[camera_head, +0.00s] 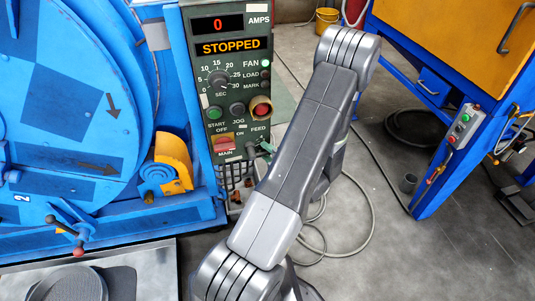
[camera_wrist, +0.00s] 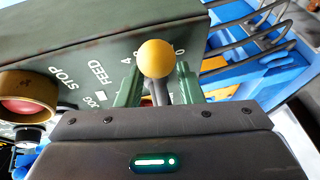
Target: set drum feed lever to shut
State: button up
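The drum feed lever shows in the wrist view as a yellow ball knob (camera_wrist: 155,58) on a grey stem, beside the FEED lettering and small scale marks on the green control panel (camera_wrist: 70,60). My gripper (camera_wrist: 158,84) has its two green fingers on either side of the stem, with gaps showing, so it is open around the lever and not pressed on it. In the head view the control panel (camera_head: 232,105) stands left of my arm. The lever and my fingertips are small and partly hidden there, near the FEED label. The lever's exact setting cannot be told.
The panel displays read 0 AMPS and STOPPED. A red stop button (camera_wrist: 22,108) in a yellow collar sits left of the lever in the wrist view. The blue drum machine (camera_head: 70,110) is left of the panel. A blue-orange frame (camera_head: 440,150) stands right, with cables on the floor.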

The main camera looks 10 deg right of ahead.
grip_shut()
jog(key=shift+f, duration=0.15)
dwell(0.4)
jog(key=m, duration=0.1)
jog(key=f+m+t+y+p, duration=0.1)
jog(key=f+m+p, duration=0.1)
jog(key=m, duration=0.1)
jog(key=shift+a, duration=0.25)
jog(key=shift+a+f+m+t+y, duration=0.25)
jog(key=shift+f+m+t, duration=0.2)
jog(key=shift+m, duration=0.55)
jog(key=shift+a+f+m+t+y, duration=0.15)
jog(key=shift+a+f+m+t, duration=0.15)
jog(key=shift+m+t, duration=0.5)
jog(key=shift+m+g, duration=0.25)
jog(key=shift+m, duration=0.05)
grip_release()
